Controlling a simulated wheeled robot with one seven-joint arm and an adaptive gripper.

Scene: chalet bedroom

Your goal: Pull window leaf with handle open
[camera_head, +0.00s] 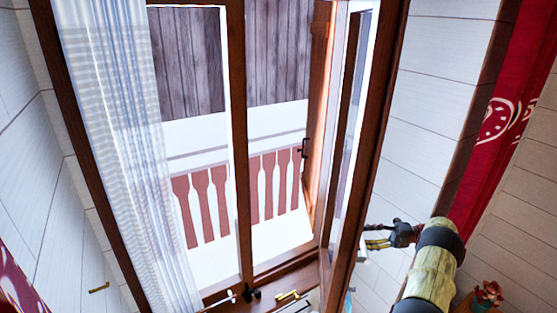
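The window leaf (372,140) is a brown wooden frame with glass. It stands swung inward at an angle on the right side of the window, leaving a gap to the outside. A small white piece (362,257), perhaps its handle, shows at the leaf's lower right edge. My gripper (368,236) is just right of that edge, a little above the white piece, pointing left. Its two fingers look apart, with nothing clearly between them. Whether a finger touches the leaf cannot be told.
A sheer white curtain (125,150) hangs over the left part of the window. Small dark and brass-coloured items (287,295) are by the sill. A red curtain (500,120) hangs at the right. A reddish plant (488,294) stands at the lower right.

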